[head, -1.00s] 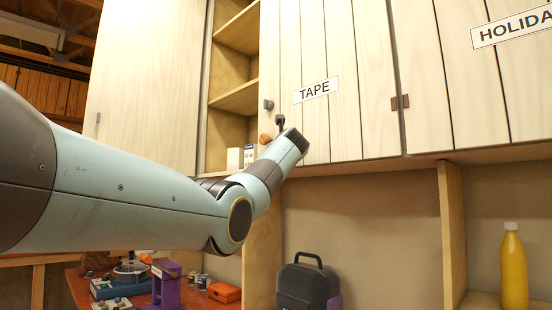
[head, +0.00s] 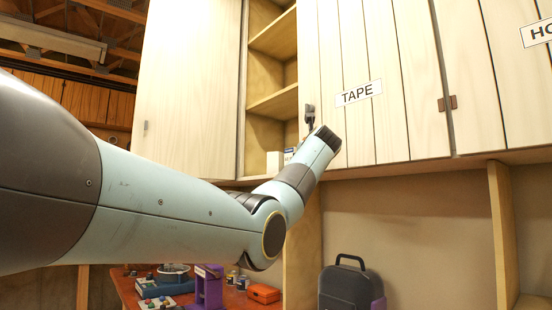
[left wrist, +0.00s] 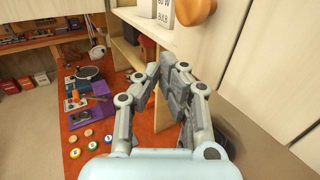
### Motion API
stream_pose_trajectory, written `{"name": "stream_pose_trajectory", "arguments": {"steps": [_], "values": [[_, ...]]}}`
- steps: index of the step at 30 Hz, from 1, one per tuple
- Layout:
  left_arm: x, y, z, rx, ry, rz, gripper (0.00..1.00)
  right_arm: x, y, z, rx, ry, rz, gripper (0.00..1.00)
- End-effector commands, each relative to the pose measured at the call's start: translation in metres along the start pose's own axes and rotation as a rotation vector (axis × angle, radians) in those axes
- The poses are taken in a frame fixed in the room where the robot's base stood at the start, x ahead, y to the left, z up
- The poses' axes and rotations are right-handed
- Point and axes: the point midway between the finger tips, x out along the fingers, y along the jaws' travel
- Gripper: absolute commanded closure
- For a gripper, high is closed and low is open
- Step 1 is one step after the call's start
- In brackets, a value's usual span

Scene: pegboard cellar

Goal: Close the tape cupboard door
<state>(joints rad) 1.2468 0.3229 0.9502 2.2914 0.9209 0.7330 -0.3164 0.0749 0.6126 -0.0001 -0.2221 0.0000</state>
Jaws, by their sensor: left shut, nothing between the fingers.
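The pale plank tape cupboard door (head: 410,110) bears a TAPE label (head: 358,93) and has a brown hinge at its right edge. Open shelves show left of its free edge; I cannot tell its exact angle. My left gripper (head: 310,113) is shut and empty, upright by the door's lower left edge. Whether it touches the door is unclear. In the left wrist view the closed fingers (left wrist: 165,72) are below a round orange-brown knob (left wrist: 196,10), beside a pale panel (left wrist: 265,50). The knob is not visible in the head view. My right gripper is out of view.
Shelves (head: 272,106) hold a small white box (head: 275,162) at the bottom. A tall pale door (head: 190,90) stands left.

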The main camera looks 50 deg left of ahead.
Motion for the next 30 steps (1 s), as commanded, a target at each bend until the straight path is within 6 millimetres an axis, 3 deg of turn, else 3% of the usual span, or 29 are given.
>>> {"name": "stream_pose_trajectory", "arguments": {"steps": [10, 18, 30], "values": [[-0.023, 0.035, -0.004, 0.002, -0.003, -0.002, 1.00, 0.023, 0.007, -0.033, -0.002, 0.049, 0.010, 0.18], [-0.042, 0.068, -0.003, 0.002, 0.001, -0.002, 1.00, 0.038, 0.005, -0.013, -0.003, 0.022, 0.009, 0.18], [-0.048, 0.072, -0.002, 0.018, -0.017, -0.002, 1.00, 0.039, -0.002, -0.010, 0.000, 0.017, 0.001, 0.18]]}}
